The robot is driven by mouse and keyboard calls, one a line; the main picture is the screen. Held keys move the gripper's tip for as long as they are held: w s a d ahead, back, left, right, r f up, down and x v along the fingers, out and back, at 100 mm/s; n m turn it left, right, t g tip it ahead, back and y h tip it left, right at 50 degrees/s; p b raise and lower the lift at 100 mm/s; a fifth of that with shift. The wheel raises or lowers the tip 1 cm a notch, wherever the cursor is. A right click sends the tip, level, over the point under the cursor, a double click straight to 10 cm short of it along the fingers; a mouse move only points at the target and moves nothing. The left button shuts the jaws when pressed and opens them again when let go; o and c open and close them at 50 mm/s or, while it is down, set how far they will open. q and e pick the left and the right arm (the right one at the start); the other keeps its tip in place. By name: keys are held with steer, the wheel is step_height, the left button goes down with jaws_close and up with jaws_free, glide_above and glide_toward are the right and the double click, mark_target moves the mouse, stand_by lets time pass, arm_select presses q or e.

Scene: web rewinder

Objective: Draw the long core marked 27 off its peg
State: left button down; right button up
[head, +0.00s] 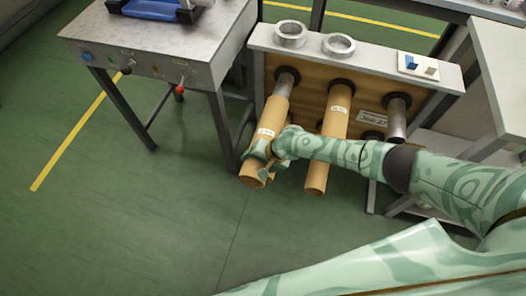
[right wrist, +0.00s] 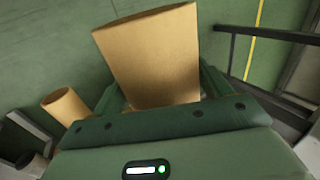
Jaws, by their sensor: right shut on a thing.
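A long tan cardboard core (head: 270,122) points out from the rack at the left, with a stretch of its grey peg (head: 284,83) bare between the core and the panel. My right gripper (head: 258,163) is shut on this core near its free end. In the right wrist view the held core (right wrist: 150,55) stands large between my fingers. A second tan core (head: 332,125) sits on the peg to the right, closer to the panel; it also shows in the right wrist view (right wrist: 64,107). Both cores carry small white labels that I cannot read surely. My left gripper is not in view.
The wooden rack panel (head: 310,88) has a bare peg (head: 396,117) at the right and a placard (head: 374,117). Two metal rings (head: 338,45) rest on its top ledge. A grey table with knobs (head: 165,50) stands left. Green floor in front is clear.

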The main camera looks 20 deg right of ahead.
arm_select(q)
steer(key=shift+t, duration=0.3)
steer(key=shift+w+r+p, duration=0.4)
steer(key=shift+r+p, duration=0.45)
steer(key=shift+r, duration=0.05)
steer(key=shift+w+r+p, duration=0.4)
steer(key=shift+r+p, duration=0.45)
steer(key=shift+p, duration=0.05)
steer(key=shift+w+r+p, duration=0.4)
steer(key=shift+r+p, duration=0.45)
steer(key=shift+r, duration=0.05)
arm_select(e)
steer(key=s+a, duration=0.5)
steer(key=s, duration=0.3)
steer(key=shift+a, duration=0.25)
steer(key=shift+s, duration=0.1)
